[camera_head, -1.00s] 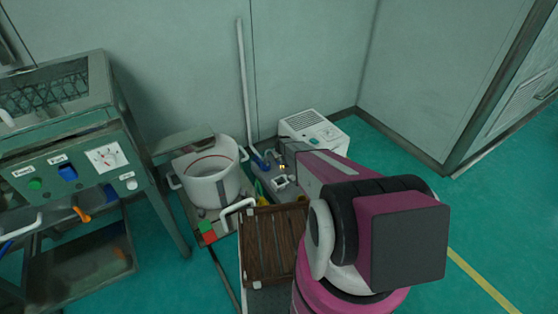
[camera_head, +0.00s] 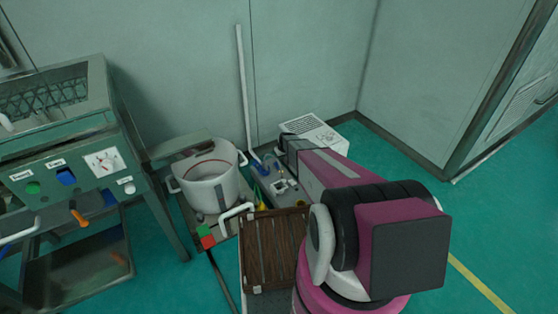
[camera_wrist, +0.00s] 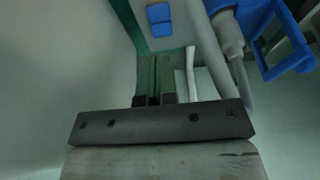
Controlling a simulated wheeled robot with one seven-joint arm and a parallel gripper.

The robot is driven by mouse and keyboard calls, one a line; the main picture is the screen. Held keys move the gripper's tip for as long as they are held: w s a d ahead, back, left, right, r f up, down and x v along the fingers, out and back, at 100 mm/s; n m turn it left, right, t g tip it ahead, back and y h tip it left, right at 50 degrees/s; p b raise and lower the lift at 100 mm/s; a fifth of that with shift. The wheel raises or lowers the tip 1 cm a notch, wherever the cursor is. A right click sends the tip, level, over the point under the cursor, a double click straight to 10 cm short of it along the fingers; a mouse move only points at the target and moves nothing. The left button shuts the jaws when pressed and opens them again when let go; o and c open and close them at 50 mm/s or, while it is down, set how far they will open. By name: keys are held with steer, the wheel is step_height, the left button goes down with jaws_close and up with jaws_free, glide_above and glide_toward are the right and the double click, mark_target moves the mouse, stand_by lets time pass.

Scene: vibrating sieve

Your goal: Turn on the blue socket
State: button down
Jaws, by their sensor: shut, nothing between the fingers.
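The blue socket (camera_wrist: 265,30) sits at the upper right in the wrist view, with a grey plug and cable in it. A blue two-part rocker switch (camera_wrist: 160,19) is on a pale panel left of it. In the head view a small blue shape (camera_head: 262,168) shows at the foot of the tall white pipe; details are too small to tell. My gripper (camera_wrist: 154,98) is shut and empty, its fingertips apart from the switch in the picture. In the head view my arm's end is beside the white vented box, and the fingertips cannot be made out.
The white vented box (camera_head: 320,132) stands against the wall. A white pot (camera_head: 212,190) and a wooden slatted crate (camera_head: 272,250) stand nearby. A green machine (camera_head: 70,170) with knobs is at left. Green floor is free at right.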

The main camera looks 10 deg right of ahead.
steer(key=s+r, duration=0.1)
steer(key=s+d+r, duration=0.1)
steer(key=r, duration=0.1)
steer(key=shift+s+r, duration=0.15)
steer(key=shift+r, duration=0.15)
